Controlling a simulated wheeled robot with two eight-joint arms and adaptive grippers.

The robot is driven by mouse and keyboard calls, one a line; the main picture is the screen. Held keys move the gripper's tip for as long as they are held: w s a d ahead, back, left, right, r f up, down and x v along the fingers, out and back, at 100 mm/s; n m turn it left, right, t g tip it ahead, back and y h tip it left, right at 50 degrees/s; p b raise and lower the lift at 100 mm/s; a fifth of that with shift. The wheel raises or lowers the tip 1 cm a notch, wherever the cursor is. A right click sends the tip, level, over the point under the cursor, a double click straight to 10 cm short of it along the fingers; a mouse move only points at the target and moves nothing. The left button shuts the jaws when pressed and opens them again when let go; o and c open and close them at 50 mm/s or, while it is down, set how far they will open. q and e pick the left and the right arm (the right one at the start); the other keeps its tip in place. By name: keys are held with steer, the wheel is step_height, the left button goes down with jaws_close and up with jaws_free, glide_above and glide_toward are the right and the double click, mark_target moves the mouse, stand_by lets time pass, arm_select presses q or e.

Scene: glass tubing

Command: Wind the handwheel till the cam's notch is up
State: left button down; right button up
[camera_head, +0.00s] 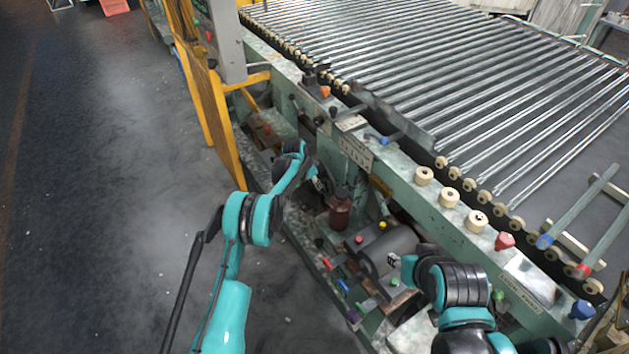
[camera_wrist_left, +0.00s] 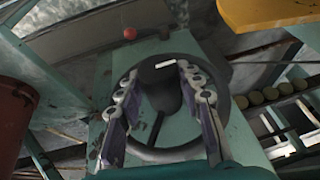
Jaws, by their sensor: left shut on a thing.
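The dark round handwheel (camera_wrist_left: 157,153) fills the middle of the left wrist view, with a dark spoked centre and a small white mark (camera_wrist_left: 166,63) near its top edge. My left gripper (camera_wrist_left: 158,72) has one finger on each side of the wheel's middle and is shut on it; the exact contact is unclear. In the head view my left gripper (camera_head: 319,184) reaches in against the machine's side, and its arm hides the wheel. I cannot make out the cam or its notch. My right gripper (camera_head: 393,260) is over the lower shelf; its jaws are too small to read.
A dark red canister (camera_head: 340,211) stands beside my left gripper and also shows in the left wrist view (camera_wrist_left: 14,115). Coloured small parts (camera_head: 344,285) lie low on the machine. The roller bed (camera_head: 430,80) is behind; open floor is left.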

arm_select(q)
steer(key=t+y, duration=0.1)
steer(key=t, duration=0.1)
steer(key=shift+s+d+m+t+y, duration=0.2)
steer(key=shift+m+t+y, duration=0.2)
steer(key=shift+f+m+t+y, duration=0.15)
steer(key=shift+m+t+y, duration=0.15)
steer(key=shift+t+y, duration=0.65)
steer(key=shift+t, duration=0.45)
steer(key=c, duration=1)
jaws_free()
steer(key=shift+s, duration=0.1)
steer(key=v, duration=1.2)
